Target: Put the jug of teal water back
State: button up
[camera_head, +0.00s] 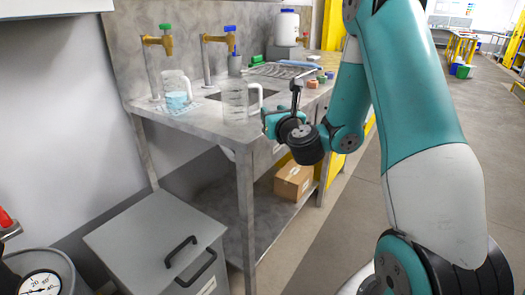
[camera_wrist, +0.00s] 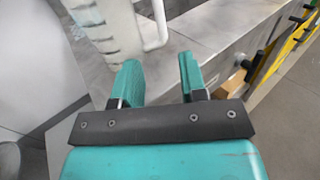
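A clear jug of teal water (camera_head: 177,98) stands upright on the steel bench at the left, below the green-topped tap. A second clear jug (camera_head: 236,103) stands upright near the bench's front edge, its handle toward the right. It looks empty. My gripper (camera_head: 268,121) is just right of this second jug, by the bench's front edge. In the wrist view my gripper (camera_wrist: 157,68) is open, with nothing between its teal fingers. A clear ribbed jug (camera_wrist: 108,30) with its handle shows beyond the left finger, apparently the second jug.
The steel bench (camera_head: 205,122) has a sink and taps (camera_head: 230,38) behind the jugs. A white container (camera_head: 287,27) and small coloured caps (camera_head: 316,80) are farther back. A cardboard box (camera_head: 293,181) sits on the lower shelf. A grey lidded bin (camera_head: 150,235) stands in front.

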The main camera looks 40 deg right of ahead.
jog(key=s+a+r+n+g+y, duration=0.25)
jog(key=a+n+y, duration=0.45)
jog(key=a+n, duration=0.45)
jog(key=s+a+r+n+g+y, duration=0.1)
jog(key=s+a+n+g+y, duration=0.15)
jog(key=a+n+y, duration=0.7)
jog(key=s+a+f+n+g+h, duration=0.1)
jog(key=s+a+n+g+h, duration=0.2)
jog(key=s+a+n+g, duration=0.8)
jog(key=s+d+f+n+g+h, duration=0.1)
jog(key=s+d+n+h, duration=0.3)
jog(key=s+n, duration=0.9)
jog(key=shift+d+f+n, duration=0.15)
jog(key=shift+d+n, duration=0.3)
jog(key=shift+n, duration=0.15)
